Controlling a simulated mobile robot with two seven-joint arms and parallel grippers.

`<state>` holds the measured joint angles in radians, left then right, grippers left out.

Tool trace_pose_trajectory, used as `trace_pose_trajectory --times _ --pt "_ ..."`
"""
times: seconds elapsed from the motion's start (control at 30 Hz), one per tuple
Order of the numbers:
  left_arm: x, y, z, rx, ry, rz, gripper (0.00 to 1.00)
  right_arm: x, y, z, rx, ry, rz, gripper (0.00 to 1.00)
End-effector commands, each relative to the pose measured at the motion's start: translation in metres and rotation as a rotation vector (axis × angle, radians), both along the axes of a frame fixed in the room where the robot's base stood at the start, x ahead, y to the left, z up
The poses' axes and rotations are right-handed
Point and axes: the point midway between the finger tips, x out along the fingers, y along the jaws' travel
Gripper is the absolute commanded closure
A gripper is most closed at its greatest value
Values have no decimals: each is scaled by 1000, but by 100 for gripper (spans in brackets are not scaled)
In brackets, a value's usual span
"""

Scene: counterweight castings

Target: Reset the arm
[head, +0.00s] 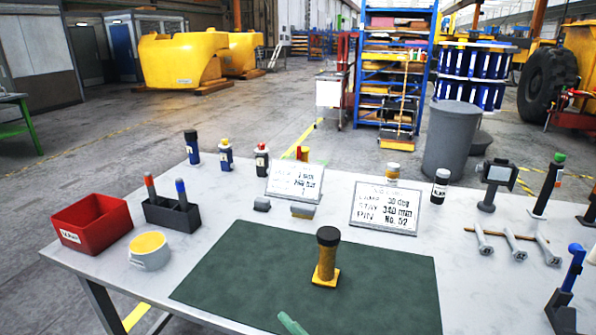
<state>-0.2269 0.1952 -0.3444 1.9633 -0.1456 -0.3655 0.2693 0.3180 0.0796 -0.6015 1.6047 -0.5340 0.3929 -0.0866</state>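Neither of my grippers nor either arm shows in the head view. No thing in view is clearly the arm of the task. A short yellow post with a black cap and a square yellow foot (327,258) stands upright on the dark green mat (235,265). A pale green rod-like piece (291,323) shows at the mat's front edge, partly cut off by the picture's bottom.
On the pale table (130,285) stand a red bin (70,238), a dark holder (160,213), a white cup with yellow contents (150,260) and several bottles at the back. Metal bolts (515,243), a dark screen on a stand (496,175) and a blue-handled tool (573,270) are at right.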

Motion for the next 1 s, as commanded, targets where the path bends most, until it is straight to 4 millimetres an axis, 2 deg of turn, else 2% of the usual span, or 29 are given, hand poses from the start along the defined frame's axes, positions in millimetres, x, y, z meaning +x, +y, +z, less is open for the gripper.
trace_pose_trajectory --times 0.03,0.17,0.27,0.37,0.53,0.7,0.8,0.9,1.0 --pt "-10 4 -6 4 22 8 34 -6 -18 -20 24 102 -56 21" --pt "-34 15 -20 25 70 24 34 -24 -64 -70 76 353 -192 21" --pt "-54 25 -30 41 108 36 34 -49 -100 -110 109 546 -293 21" --pt "-74 34 -40 56 147 48 34 -82 -135 -149 134 736 -391 21" --pt "-110 48 -53 85 211 65 34 -156 -191 -204 166 1045 -545 21" --pt "-137 60 -62 109 259 76 34 -223 -229 -233 180 1271 -655 21" --pt "-146 64 -65 117 274 80 34 -247 -241 -241 183 1348 -691 21" --pt "-151 66 -66 121 281 81 34 -259 -247 -244 185 1384 -709 21" --pt "-152 67 -67 123 283 81 34 -261 -248 -245 185 1393 -712 21"
